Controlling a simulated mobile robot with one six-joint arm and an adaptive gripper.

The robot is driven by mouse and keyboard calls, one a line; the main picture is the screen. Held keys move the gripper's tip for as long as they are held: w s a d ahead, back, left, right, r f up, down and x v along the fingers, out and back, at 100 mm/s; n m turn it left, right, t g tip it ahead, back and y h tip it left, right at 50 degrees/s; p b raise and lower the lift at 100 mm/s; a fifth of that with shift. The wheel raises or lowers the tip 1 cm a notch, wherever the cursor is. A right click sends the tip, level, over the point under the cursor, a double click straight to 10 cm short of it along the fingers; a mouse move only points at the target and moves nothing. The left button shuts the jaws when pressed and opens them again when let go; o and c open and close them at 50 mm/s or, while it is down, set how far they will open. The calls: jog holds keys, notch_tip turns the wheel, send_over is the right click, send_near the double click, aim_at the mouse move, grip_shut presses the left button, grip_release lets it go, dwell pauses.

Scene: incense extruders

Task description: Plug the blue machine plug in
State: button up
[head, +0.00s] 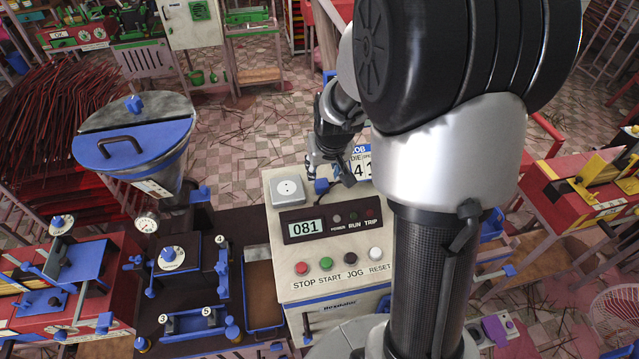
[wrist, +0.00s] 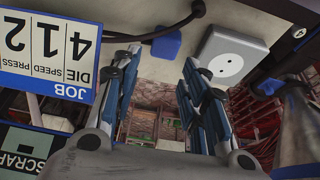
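The blue plug (head: 321,186) lies on the cream top of the machine cabinet, to the right of the grey square socket (head: 287,190). In the wrist view the plug (wrist: 167,44) has a dark cord trailing from it, and the socket (wrist: 234,57) shows a round face with two holes. The plug is apart from the socket. My gripper (head: 328,174) is above the cabinet's back edge, close to the plug. In the wrist view my gripper (wrist: 160,64) is open and empty, with the plug just beyond the fingertips, between their lines.
A job card reading 412 (wrist: 50,45) stands close beside one finger. The cabinet panel has a display reading 081 (head: 305,227) and several coloured buttons. A hopper with a blue lid (head: 135,140) stands at left. My arm hides the cabinet's right part.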

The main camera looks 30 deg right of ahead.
aim_at(321, 180)
jog(key=shift+f, duration=0.1)
jog(key=x, duration=0.3)
jog(key=b+x, duration=0.1)
jog(key=x, duration=0.1)
jog(key=shift+s+a+f, duration=0.15)
jog(key=shift+a, duration=0.05)
jog(key=shift+c, duration=0.5)
jog(key=c, duration=0.7)
jog(key=shift+c, duration=0.2)
notch_tip(321, 180, up, 20)
jog(key=p, duration=0.3)
jog(key=shift+p, duration=0.35)
